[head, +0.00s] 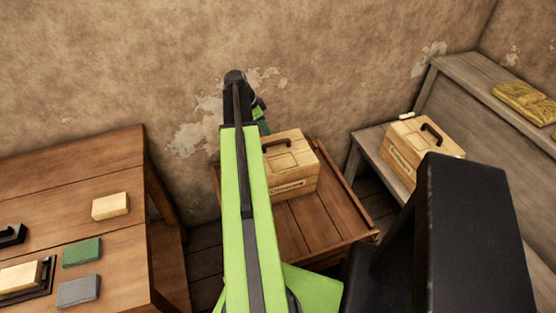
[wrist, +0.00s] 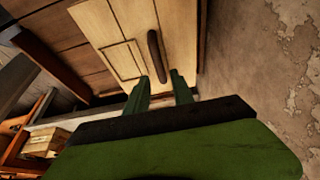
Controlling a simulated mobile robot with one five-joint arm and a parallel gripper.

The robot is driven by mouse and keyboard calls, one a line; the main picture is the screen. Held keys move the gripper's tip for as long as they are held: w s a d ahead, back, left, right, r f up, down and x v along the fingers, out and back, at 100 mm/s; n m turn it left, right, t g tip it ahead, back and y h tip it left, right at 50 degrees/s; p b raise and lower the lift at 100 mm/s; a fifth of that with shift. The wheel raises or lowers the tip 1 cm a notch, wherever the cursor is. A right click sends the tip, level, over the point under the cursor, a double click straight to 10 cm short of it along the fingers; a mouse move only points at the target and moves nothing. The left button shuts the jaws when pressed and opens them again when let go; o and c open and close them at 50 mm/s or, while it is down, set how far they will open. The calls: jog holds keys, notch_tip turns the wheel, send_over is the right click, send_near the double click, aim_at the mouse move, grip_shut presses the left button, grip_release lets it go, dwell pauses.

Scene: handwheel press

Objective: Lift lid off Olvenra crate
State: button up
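A pale wooden crate (head: 291,168) with a lid and a dark arched handle (head: 277,143) stands on a low wooden table, its front label too small to read. A similar crate (head: 422,148) with a dark handle stands on the grey bench at right; its label is not legible either. In the wrist view, the lid (wrist: 118,30) and dark handle (wrist: 155,55) lie just ahead of my gripper (wrist: 161,78). The two green fingers are apart, with the handle's near end showing between their tips. No grip on it shows. In the head view my arm hides part of the middle crate.
The low table (head: 325,217) has bare boards in front of the crate. A larger wooden table (head: 110,160) at left carries several small blocks. The wall (head: 300,60) is close behind the middle crate. A yellowish object (head: 526,101) lies on the bench's upper ledge.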

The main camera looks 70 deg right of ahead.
aim_at(276, 142)
jog(key=b+x, duration=0.2)
jog(key=x, duration=0.1)
jog(key=b+x, duration=0.3)
jog(key=x, duration=0.1)
jog(key=b+x, duration=0.3)
jog(key=x, duration=0.1)
jog(key=shift+s, duration=0.25)
jog(key=shift+r, duration=0.25)
grip_shut()
dwell(0.7)
